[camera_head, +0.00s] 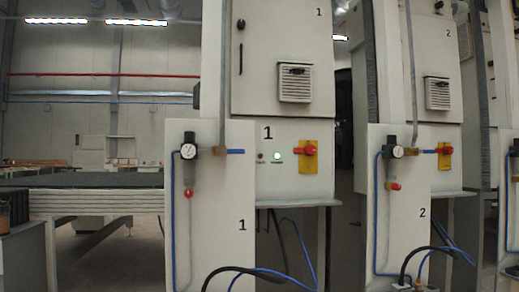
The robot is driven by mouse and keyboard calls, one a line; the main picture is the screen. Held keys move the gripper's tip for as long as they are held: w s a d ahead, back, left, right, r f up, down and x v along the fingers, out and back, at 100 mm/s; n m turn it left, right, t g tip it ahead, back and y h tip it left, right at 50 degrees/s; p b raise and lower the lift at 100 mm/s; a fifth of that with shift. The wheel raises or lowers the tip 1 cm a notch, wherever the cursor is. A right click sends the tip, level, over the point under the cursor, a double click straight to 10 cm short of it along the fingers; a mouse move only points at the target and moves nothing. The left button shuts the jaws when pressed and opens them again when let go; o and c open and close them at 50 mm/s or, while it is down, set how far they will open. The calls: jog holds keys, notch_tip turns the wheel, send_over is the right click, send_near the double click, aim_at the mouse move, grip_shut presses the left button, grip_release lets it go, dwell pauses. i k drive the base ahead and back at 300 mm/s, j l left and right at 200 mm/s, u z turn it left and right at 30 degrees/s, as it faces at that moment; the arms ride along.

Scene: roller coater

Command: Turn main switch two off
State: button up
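Main switch two (445,153) is a red knob on a yellow plate, low on the cabinet marked 2 (444,55) at the right. Its knob looks turned sideways, but it is small in the view and its exact setting is hard to read. No lamp shows beside switch two; the panel marked 2 in front hides part of that cabinet. My gripper is not in view.
Panels marked 1 (215,235) and 2 (405,240) stand in front of the cabinets, with pressure gauges (188,151) and blue hoses. Cables hang below the cabinets. A dark gap separates the two units. A long dark-topped bench (80,181) is at the left.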

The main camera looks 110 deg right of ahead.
aim_at(445, 150)
jog(key=z, duration=4.9)
jog(key=i+l+z, duration=0.1)
jog(key=i+l, duration=0.15)
jog(key=i, duration=0.55)
jog(key=i+l+z, duration=0.1)
jog(key=i, duration=0.75)
jog(key=i+l+z, duration=0.1)
jog(key=i+l, duration=0.15)
jog(key=i, duration=0.6)
